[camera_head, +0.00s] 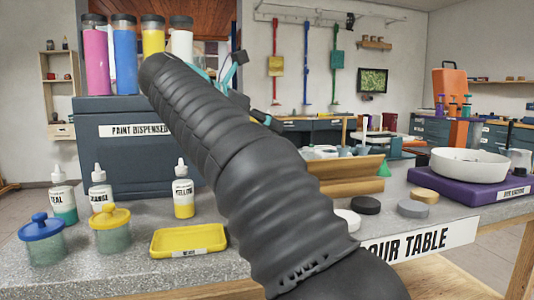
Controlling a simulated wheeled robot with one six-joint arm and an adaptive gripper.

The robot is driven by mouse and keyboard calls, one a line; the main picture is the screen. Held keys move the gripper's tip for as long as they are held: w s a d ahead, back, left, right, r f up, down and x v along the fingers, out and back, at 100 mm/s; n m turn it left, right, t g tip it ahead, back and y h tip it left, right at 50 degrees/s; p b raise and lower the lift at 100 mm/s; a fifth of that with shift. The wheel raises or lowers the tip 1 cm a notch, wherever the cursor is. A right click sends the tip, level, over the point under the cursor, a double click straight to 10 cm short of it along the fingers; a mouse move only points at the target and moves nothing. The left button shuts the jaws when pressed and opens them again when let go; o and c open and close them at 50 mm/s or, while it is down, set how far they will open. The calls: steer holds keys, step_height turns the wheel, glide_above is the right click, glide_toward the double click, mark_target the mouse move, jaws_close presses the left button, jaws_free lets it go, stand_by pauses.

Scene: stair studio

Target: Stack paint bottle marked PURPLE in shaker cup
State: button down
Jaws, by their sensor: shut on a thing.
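My gripper (232,80) shows only in part behind my dark arm, as teal and black pieces. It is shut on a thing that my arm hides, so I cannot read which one. I see no bottle marked PURPLE. White dropper bottles marked TEAL (62,197), ORANGE (100,190) and YELLOW (183,195) stand upright on the grey counter at the left, apart from my gripper. I cannot make out a shaker cup for certain; a greyish clear vessel (519,160) stands at the far right edge.
Blue-lidded (42,240) and yellow-lidded (111,232) jars and a yellow tray (188,240) sit at the front left. A dark paint dispenser (125,160) stands behind with tall paint tubes on top. Right are pucks (412,209) and a white bowl (468,165) on a purple base (480,192).

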steer(key=shift+d+f+b, duration=0.1)
steer(key=shift+f+b, duration=0.85)
steer(key=shift+f, duration=0.85)
steer(key=shift+f, duration=0.1)
steer(key=shift+f, duration=0.15)
steer(key=c, duration=0.9)
jaws_free()
steer(key=shift+r, duration=0.2)
steer(key=p+v, duration=0.4)
steer(key=v, duration=0.8)
